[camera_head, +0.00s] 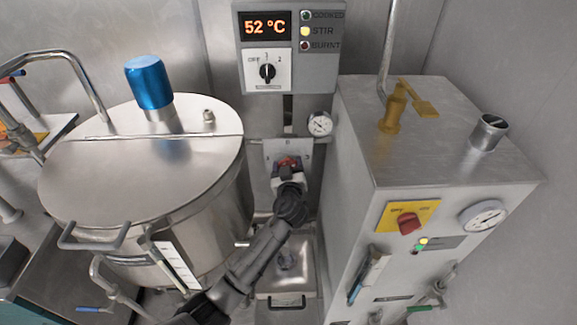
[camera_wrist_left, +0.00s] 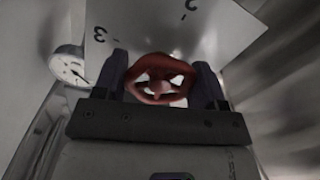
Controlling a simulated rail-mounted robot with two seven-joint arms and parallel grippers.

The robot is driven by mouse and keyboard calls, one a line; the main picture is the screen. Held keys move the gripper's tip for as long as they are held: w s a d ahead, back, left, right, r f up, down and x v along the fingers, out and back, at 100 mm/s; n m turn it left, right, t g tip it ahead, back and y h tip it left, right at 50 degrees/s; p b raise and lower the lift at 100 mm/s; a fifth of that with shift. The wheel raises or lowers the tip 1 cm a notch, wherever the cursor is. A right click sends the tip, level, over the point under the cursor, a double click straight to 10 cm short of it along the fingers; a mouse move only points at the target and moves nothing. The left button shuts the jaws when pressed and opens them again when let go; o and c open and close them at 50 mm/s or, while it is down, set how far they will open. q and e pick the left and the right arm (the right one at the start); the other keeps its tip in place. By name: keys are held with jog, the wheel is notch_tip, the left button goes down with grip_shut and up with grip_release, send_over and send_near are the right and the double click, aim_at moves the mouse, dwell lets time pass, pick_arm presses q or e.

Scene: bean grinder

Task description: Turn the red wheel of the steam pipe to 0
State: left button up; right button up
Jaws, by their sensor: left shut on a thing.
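The red wheel (camera_head: 288,160) sits in front of a pale numbered plate (camera_head: 270,148), between the kettle and the steel cabinet. In the left wrist view the red wheel (camera_wrist_left: 158,88) lies between the two dark fingers. My left gripper (camera_head: 287,172) is shut on the wheel, with a finger on either side of it. The gripper covers the wheel's lower part in the head view. In the left wrist view the plate (camera_wrist_left: 170,25) shows a 3 at left and a 2 at top. I cannot tell which number the wheel points to. My right gripper is not in view.
A large steel kettle (camera_head: 130,180) with a blue motor (camera_head: 149,82) stands left of my arm. The steel cabinet (camera_head: 350,180) stands close on the right. A control box (camera_head: 243,60) reading 52 °C is above. A small gauge (camera_head: 320,124) sits right of the plate.

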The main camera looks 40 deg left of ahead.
pick_arm(q)
jog(key=shift+m, duration=0.3)
jog(key=m, duration=0.4)
jog(key=m+p, duration=0.1)
jog(key=m, duration=0.2)
jog(key=shift+r+m, duration=0.15)
jog(key=shift+m, duration=0.15)
jog(key=m+p, duration=0.2)
jog(key=m, duration=0.2)
jog(key=shift+s+a+m, duration=0.1)
jog(key=shift+m, duration=0.2)
jog(key=m+p, duration=0.1)
jog(key=m, duration=0.2)
jog(key=shift+p, duration=0.3)
jog(key=shift+m+p, duration=0.4)
jog(key=shift+m, duration=0.8)
